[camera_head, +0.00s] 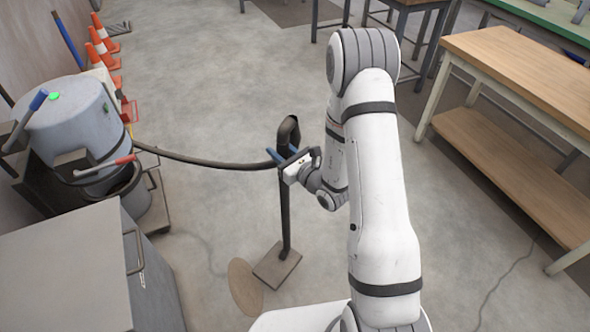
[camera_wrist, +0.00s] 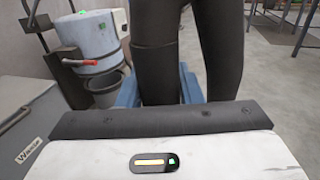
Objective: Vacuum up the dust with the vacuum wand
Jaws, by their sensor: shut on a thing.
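The vacuum wand (camera_head: 285,215) is a dark tube standing roughly upright, with a bent top and a flat rectangular foot (camera_head: 277,266) at floor level. My gripper (camera_head: 287,161) is shut on its upper part. In the wrist view, the dark wand (camera_wrist: 155,60) stands between the blue fingers of my gripper (camera_wrist: 160,90). A dark hose (camera_head: 205,161) runs from the wand left to the grey vacuum drum (camera_head: 70,118), which has a green light on top. A tan round patch, apparently the dust (camera_head: 246,288), lies on the floor just left of the foot.
A grey cabinet (camera_head: 65,270) stands at the lower left. Traffic cones (camera_head: 103,45) line the left wall. A wooden workbench (camera_head: 530,75) with a lower shelf stands at the right. Other tables stand at the back. The floor (camera_head: 225,90) behind the hose is clear.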

